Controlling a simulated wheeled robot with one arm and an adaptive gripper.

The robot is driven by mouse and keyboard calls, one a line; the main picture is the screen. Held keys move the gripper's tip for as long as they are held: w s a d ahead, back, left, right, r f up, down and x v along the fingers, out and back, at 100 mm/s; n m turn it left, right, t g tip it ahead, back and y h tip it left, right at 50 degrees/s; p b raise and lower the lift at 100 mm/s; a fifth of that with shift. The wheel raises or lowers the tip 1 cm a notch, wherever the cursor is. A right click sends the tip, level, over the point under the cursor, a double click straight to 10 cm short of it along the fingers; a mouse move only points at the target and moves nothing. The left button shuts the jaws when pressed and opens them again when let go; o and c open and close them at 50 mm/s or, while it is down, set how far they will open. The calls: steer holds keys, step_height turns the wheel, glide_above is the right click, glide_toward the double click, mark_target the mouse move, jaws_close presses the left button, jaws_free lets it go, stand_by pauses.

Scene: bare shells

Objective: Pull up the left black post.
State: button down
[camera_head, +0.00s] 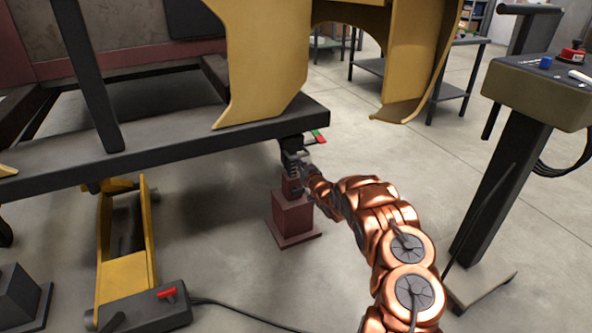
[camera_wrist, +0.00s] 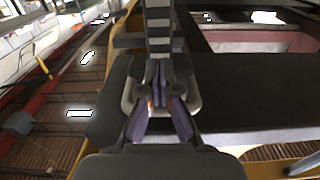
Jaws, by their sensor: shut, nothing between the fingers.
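A black post (camera_head: 88,80) rises from the dark frame at the left in the head view, leaning in the picture; its top is cut off by the picture edge. My gripper (camera_head: 294,158) is well to its right, below the near right corner of the dark frame (camera_head: 170,148). It also shows in the wrist view (camera_wrist: 160,98), where its fingers are together with nothing visible between them. I cannot tell the post in the wrist view.
A dark red block stand (camera_head: 293,216) stands below my gripper. Yellow shell panels (camera_head: 265,60) hang above the frame. A yellow lift (camera_head: 126,250) with a dark base is at lower left. A control console (camera_head: 540,95) stands at right.

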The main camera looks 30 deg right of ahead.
steer(key=s+p, duration=0.2)
steer(key=s, duration=0.7)
steer(key=shift+a+p, duration=0.3)
steer(key=shift+a, duration=0.1)
stand_by(0.4)
